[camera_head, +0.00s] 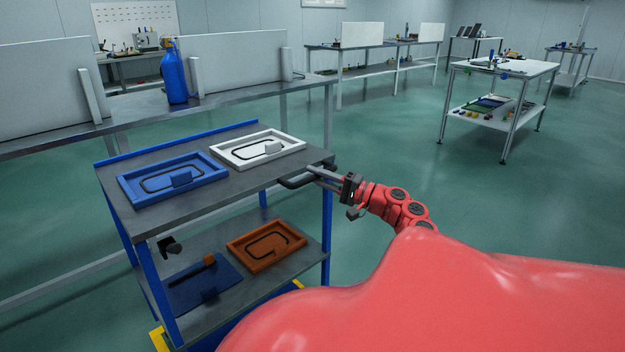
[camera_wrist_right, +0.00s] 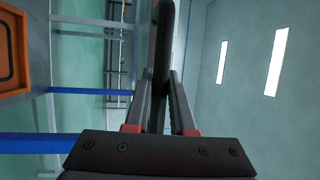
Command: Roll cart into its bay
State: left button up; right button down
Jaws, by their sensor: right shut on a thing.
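The cart (camera_head: 215,192) has a grey top, blue legs and a lower shelf (camera_head: 217,248). It stands at the left of the head view, in front of a long bench. A dark handle (camera_head: 298,182) sticks out from its right end. My right gripper (camera_head: 318,173) is shut on this handle. In the right wrist view, the two fingers of the gripper (camera_wrist_right: 161,95) lie on either side of the dark handle bar (camera_wrist_right: 164,45). Yellow floor marks (camera_head: 159,340) show by the cart's near legs. My left gripper is not in view.
Blue (camera_head: 128,193) and white (camera_head: 225,157) panel frames lie on the cart's top; an orange frame (camera_head: 240,255) lies below. A blue bottle (camera_head: 174,78) stands on the bench (camera_head: 240,91) behind. A white trolley (camera_head: 540,68) stands at the back right. The floor between is clear.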

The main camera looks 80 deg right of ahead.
jog(key=c, duration=0.8)
grip_release()
jog(key=shift+o, duration=0.2)
jog(key=shift+s, duration=0.15)
jog(key=b+v, duration=0.1)
jog(key=v, duration=1.6)
